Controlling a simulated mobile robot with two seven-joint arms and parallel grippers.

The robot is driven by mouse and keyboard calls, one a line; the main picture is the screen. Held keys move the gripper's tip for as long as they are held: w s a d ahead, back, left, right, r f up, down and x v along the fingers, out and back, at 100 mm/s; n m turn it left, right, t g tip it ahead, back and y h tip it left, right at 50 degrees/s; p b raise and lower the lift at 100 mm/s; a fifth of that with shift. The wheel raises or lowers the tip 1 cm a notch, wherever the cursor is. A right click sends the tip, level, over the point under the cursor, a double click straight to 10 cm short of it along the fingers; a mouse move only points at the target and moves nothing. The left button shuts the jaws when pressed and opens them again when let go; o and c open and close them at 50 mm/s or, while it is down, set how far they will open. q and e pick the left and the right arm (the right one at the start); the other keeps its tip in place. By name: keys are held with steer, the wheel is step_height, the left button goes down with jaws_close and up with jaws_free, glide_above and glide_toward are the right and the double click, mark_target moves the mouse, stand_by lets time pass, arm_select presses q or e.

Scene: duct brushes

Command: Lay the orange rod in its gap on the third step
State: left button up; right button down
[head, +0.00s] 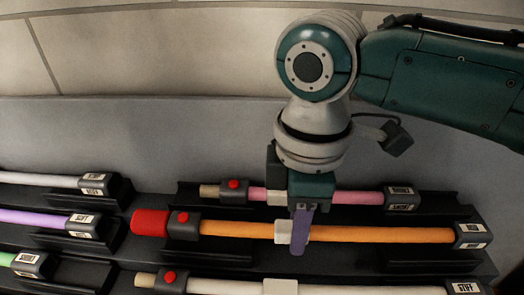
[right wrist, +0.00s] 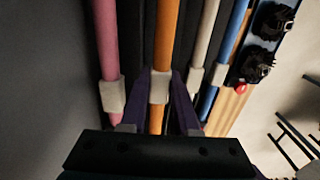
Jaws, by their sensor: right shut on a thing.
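The orange rod (head: 375,234) lies roughly level across the stepped dark rack. It has a red end at left, a dark collar with a red button, a pale sleeve in the middle and a dark labelled block (head: 472,235) at right. My right gripper (head: 299,235) comes from above, its purple fingers shut on the rod at the pale sleeve. In the right wrist view the fingers stand on both sides of the sleeve (right wrist: 160,86). Whether the rod rests in its gap or hangs just above it, I cannot tell. My left gripper is not in view.
A pink rod (head: 345,197) lies on the step behind, and a cream rod (head: 350,290) in front. A blue rod (right wrist: 228,60) shows beyond it in the right wrist view. At left, white (head: 40,180), purple (head: 30,217) and green rods lie on another rack. A grey panel stands behind.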

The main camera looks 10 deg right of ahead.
steer(key=shift+f+b, duration=0.5)
steer(key=shift+f, duration=0.5)
steer(key=c, duration=0.6)
jaws_free()
